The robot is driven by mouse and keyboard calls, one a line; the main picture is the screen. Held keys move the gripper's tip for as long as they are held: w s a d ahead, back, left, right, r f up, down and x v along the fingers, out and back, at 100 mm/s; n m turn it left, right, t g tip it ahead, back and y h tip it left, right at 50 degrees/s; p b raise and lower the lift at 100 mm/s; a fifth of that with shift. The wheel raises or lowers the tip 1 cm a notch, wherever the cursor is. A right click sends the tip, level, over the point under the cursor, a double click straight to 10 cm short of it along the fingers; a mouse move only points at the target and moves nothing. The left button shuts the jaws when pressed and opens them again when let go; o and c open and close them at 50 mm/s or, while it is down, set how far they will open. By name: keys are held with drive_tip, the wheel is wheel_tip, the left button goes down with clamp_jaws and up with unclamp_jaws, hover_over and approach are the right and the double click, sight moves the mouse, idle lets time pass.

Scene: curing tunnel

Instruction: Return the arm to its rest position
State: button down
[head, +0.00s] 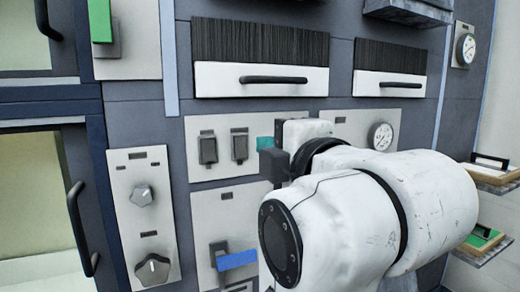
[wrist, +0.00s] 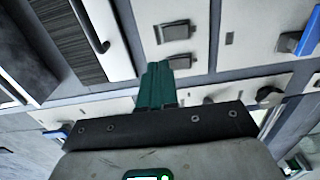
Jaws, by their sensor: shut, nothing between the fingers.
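My arm, white with black joint rings, reaches in from the right in the head view and covers part of the panel. My gripper (head: 264,143) is a small teal tip in front of the panel, mostly hidden behind my own wrist. In the wrist view its teal fingers (wrist: 157,68) are together with nothing between them. They point toward a grey switch (wrist: 174,31) on a white plate; whether they touch anything cannot be told.
Two dark switches (head: 224,147) sit left of my gripper. A blue lever (head: 236,260) is below, two knobs (head: 147,230) and a door handle (head: 80,228) are further left. Drawers with black handles (head: 273,80) are above. Shelves with trays (head: 490,175) stick out at the right.

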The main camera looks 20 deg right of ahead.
drive_tip(key=shift+s+r, duration=0.15)
drive_tip(key=shift+s, duration=1.4)
drive_tip(key=s+d+f+m+g, duration=0.15)
drive_tip(key=f+m+g, duration=0.25)
drive_tip(key=f, duration=1.2)
drive_tip(key=d+f+m+g, duration=0.3)
drive_tip(key=f+m+g, duration=0.1)
drive_tip(key=f, duration=1.2)
drive_tip(key=s+d+f+m+g, duration=0.2)
drive_tip(key=s+f+m+g, duration=0.2)
drive_tip(key=s+f, duration=0.8)
drive_tip(key=s+d+f+m+g, duration=0.2)
drive_tip(key=s+f+m+g, duration=0.2)
drive_tip(key=s+f, duration=0.9)
wheel_tip(320, 180, down, 2)
drive_tip(key=m, duration=0.2)
drive_tip(key=shift+m+g, duration=0.4)
drive_tip(key=shift+s+d, duration=0.1)
drive_tip(key=shift+d, duration=0.05)
